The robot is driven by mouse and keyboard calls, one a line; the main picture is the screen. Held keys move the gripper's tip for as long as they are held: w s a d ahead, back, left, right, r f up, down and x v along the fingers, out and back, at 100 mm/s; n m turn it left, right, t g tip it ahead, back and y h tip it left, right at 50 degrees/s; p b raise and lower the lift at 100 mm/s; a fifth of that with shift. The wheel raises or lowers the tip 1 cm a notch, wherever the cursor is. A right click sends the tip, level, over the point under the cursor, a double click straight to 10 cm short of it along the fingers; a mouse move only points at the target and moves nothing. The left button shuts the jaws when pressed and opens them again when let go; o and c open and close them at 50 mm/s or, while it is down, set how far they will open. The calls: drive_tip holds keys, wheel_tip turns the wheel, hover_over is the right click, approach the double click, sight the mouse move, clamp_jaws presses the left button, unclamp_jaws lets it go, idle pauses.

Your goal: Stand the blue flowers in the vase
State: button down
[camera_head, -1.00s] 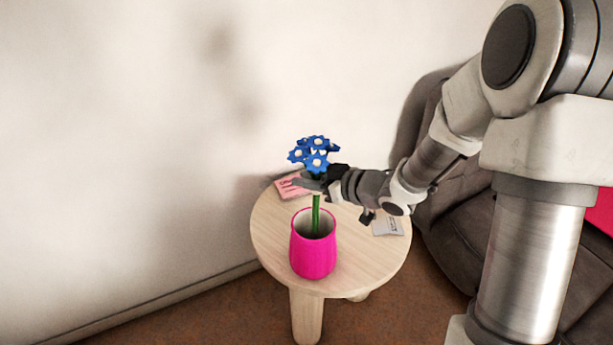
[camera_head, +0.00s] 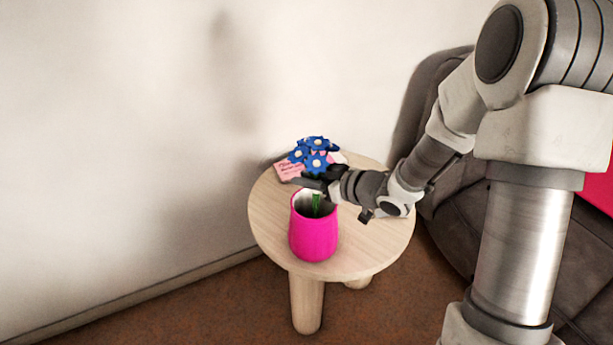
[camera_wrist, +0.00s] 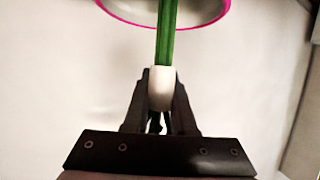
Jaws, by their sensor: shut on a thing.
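The blue flowers (camera_head: 315,155) stand upright in the head view, with their blooms above my gripper (camera_head: 318,184). Their green stems run down into the mouth of the pink vase (camera_head: 313,232), and the lower ends are hidden inside it. My gripper is shut on the stems just above the vase rim. In the wrist view, the green stem (camera_wrist: 165,42) passes between the fingertips of my gripper (camera_wrist: 161,90), and the vase's pink rim (camera_wrist: 122,17) shows beyond it at the top.
The vase stands on a round wooden table (camera_head: 368,245). A pink card (camera_head: 287,170) lies behind the flowers near the wall. A dark armchair (camera_head: 450,215) stands to the right. The table's left side is clear.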

idle(0.3)
drive_tip(key=c, duration=0.7)
unclamp_jaws()
drive_tip(key=shift+o, duration=0.2)
drive_tip(key=p+v, duration=0.6)
drive_tip(key=v, duration=1.1)
drive_tip(key=shift+s+d, duration=0.15)
